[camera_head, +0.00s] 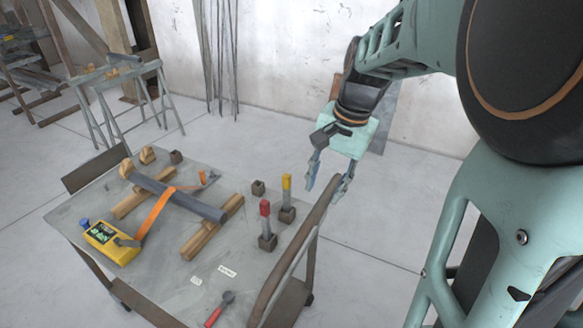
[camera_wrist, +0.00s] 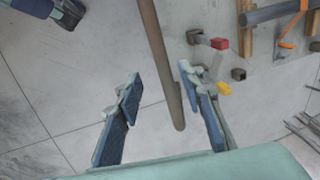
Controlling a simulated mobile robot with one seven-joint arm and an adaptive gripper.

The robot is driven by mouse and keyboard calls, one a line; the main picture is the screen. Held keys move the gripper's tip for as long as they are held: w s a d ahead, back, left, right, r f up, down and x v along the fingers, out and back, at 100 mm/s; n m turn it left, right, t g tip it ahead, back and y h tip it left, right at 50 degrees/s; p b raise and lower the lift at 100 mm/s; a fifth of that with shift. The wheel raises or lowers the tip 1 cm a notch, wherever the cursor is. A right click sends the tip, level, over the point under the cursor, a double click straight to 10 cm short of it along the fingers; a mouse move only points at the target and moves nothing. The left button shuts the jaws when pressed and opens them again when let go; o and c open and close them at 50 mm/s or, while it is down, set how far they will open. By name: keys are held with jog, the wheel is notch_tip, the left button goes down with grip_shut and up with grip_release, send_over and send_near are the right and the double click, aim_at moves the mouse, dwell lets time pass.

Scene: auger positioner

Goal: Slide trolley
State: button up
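The trolley (camera_head: 150,262) has a grey top and stands left of centre in the head view. Its brown handle rail (camera_head: 290,250) runs along its right side and also shows in the wrist view (camera_wrist: 158,42). My gripper (camera_head: 322,194) is open at the far end of this rail. In the wrist view my gripper (camera_wrist: 158,76) has its two blue-padded fingers spread, with the rail between them and a gap on each side. I see no clear contact with the rail.
The trolley carries a grey pipe (camera_head: 178,196) on wooden blocks, a yellow device (camera_head: 112,242) with an orange strap, red-topped (camera_head: 265,222) and yellow-topped (camera_head: 287,200) posts, and a red-handled tool (camera_head: 218,310). A sawhorse table (camera_head: 125,75) stands behind. Floor (camera_head: 375,262) right of the trolley is clear.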

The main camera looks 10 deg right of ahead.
aim_at(314, 215)
jog(key=f, duration=0.3)
jog(key=w+a+f, duration=0.1)
jog(key=f, duration=0.5)
jog(key=shift+w+a+f, duration=0.15)
jog(key=shift+a+f, duration=0.1)
jog(key=shift+f, duration=0.15)
grip_shut()
